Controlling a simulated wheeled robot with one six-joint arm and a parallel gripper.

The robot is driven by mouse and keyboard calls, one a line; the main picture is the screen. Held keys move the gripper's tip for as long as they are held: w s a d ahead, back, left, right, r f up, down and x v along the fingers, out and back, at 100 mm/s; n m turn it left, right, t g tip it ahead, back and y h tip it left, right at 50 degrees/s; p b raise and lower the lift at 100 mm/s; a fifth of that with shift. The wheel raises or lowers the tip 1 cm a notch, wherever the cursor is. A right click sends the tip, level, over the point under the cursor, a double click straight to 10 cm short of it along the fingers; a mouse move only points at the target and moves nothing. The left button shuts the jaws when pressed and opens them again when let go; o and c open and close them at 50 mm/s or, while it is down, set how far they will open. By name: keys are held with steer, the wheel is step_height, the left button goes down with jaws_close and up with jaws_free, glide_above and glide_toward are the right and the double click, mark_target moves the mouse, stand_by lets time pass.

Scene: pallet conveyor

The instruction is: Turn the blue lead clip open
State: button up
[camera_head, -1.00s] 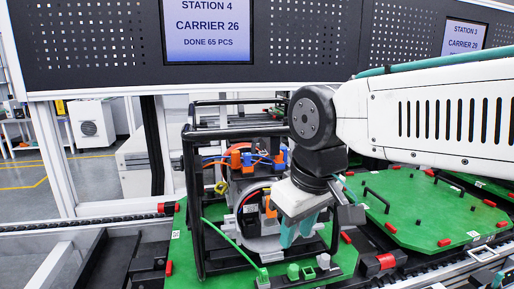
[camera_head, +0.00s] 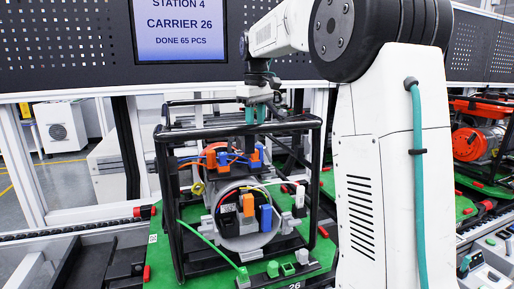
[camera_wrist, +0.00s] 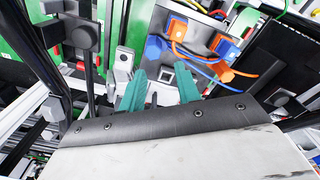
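A generator (camera_head: 228,192) stands inside a black tube frame (camera_head: 178,212) on the green carrier. On its front face an orange clip (camera_head: 248,205) and a blue clip (camera_head: 266,218) stand upright, side by side. More blue (camera_head: 254,160) and orange (camera_head: 210,156) clips with wires sit on its top; blue (camera_wrist: 155,48) and orange (camera_wrist: 178,27) ones show in the wrist view. I cannot tell which blue one is the lead clip. My gripper (camera_head: 256,115) points down at the frame's top, above the upper clips. Its teal fingers (camera_wrist: 161,90) are apart with nothing gripped between them.
The frame's top bars surround the space around my fingers. A white clip-like part (camera_head: 300,197) is at the generator's right. An orange machine (camera_head: 473,143) stands on the neighbouring carrier.

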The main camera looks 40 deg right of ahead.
mark_target(258, 146)
steer(key=shift+w+d+f, duration=0.1)
steer(key=shift+d+f, duration=0.3)
steer(key=shift+d, duration=0.2)
steer(key=shift+d+f, duration=0.1)
steer(key=shift+f, duration=0.2)
step_height(258, 146, down, 7)
steer(key=shift+f, duration=0.1)
steer(key=c, duration=0.7)
